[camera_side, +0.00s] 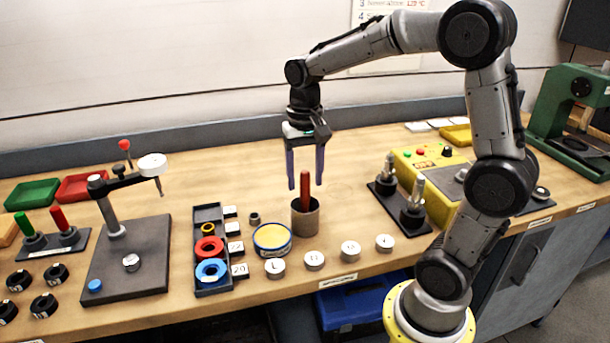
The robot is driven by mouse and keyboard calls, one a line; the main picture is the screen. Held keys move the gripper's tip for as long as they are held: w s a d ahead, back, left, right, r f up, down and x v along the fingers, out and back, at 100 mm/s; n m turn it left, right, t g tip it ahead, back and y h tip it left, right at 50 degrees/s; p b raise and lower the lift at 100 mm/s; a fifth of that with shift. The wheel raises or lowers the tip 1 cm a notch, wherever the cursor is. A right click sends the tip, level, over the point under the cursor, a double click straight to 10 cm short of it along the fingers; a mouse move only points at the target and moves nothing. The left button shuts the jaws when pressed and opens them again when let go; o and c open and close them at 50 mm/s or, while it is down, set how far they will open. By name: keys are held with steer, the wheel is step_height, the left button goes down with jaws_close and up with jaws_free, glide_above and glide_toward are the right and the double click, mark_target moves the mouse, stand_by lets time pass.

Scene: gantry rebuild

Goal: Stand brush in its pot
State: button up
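The brush (305,190) shows as a reddish-brown handle standing upright in a brown cylindrical pot (305,219). Its lower end is hidden inside the pot. The pot stands on the wooden bench. My gripper (306,187) points down at the pot, with its two dark fingers spread apart, one on each side of the handle's top. A gap shows between each finger and the handle, so the gripper is open and holds nothing.
A round tin with yellow contents (272,238) stands just left of the pot. Several small round labelled weights (314,260) lie in front. A black tray with coloured rings (209,246) is further left. A yellow box (436,166) stands to the right. The bench behind the pot is clear.

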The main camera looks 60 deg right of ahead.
step_height(320, 180, up, 14)
stand_by(0.6)
steer(key=shift+f, duration=0.1)
stand_by(0.7)
